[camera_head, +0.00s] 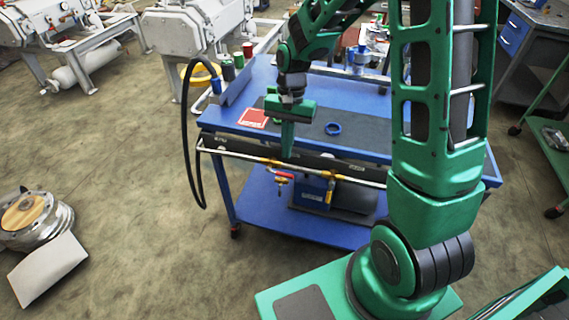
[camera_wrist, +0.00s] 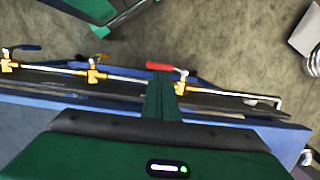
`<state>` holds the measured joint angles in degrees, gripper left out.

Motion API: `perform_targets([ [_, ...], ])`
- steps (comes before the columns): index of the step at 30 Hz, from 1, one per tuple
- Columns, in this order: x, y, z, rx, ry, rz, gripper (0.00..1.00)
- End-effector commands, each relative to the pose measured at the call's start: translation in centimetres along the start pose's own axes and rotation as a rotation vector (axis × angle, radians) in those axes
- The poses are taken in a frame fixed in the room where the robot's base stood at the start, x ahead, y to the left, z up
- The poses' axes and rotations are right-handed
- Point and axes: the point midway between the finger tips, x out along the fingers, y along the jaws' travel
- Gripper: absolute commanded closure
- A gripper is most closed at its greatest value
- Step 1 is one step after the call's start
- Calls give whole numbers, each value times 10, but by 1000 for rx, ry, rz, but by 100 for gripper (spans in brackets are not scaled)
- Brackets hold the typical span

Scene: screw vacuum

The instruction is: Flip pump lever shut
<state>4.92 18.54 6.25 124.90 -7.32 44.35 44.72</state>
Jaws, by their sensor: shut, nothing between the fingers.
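A red lever handle (camera_head: 284,174) sits on a brass valve on the pipe along the cart's front edge. In the wrist view the red lever (camera_wrist: 159,67) points left from its brass valve (camera_wrist: 180,88), roughly along the pipe. My gripper (camera_head: 287,154) points down above the front pipe, close to the red lever. In the wrist view my gripper's fingers (camera_wrist: 160,82) are together and empty, their tips just beside the red handle. I cannot tell whether they touch it. No label shows which valve is the pump's.
The metal pipe (camera_head: 235,153) runs along the blue cart (camera_head: 225,122). More brass valves (camera_wrist: 95,74) with dark handles lie left in the wrist view. A red book-like item (camera_head: 253,118) and a blue ring (camera_head: 333,128) lie on the cart top. A black hose (camera_head: 186,140) hangs left.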

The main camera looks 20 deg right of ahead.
Motion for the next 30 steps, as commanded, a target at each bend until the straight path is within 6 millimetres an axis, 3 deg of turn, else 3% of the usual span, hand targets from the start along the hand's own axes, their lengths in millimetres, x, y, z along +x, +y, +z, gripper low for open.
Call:
perform_targets([
  [6, 38, 1, 0, 0, -3, 3, 100],
  [12, 56, 0, 0, 1, -1, 1, 100],
  [30, 61, -3, 3, -9, 0, -11, 100],
])
